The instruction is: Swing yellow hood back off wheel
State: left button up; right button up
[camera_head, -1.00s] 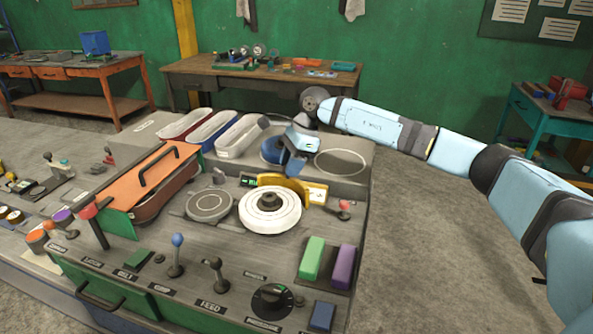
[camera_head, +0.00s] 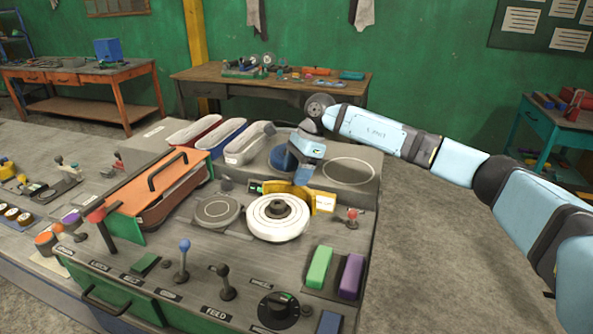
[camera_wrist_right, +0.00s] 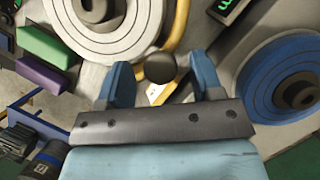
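The yellow hood (camera_head: 302,194) stands at the back edge of the white wheel (camera_head: 278,219), with the wheel's top bare. In the right wrist view the hood shows as a thin curved yellow edge (camera_wrist_right: 180,25) beside the white wheel (camera_wrist_right: 105,25). My right gripper (camera_head: 303,178) is just behind the hood, in front of the blue wheel (camera_head: 283,157). In the right wrist view its two blue fingers (camera_wrist_right: 162,80) are apart, with a dark round knob (camera_wrist_right: 160,67) between them and gaps on both sides. My left gripper is out of view.
A grey round disc (camera_head: 217,211) lies left of the white wheel. A red-topped lever (camera_head: 352,215) stands to its right. Green (camera_head: 319,267) and purple (camera_head: 351,276) blocks are at front right. An orange cover (camera_head: 157,194) is at left.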

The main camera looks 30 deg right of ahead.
jog(key=shift+r, duration=0.1)
jog(key=b+v, duration=0.1)
jog(key=v, duration=1.2)
jog(key=shift+r, duration=0.35)
jog(key=shift+f, duration=0.1)
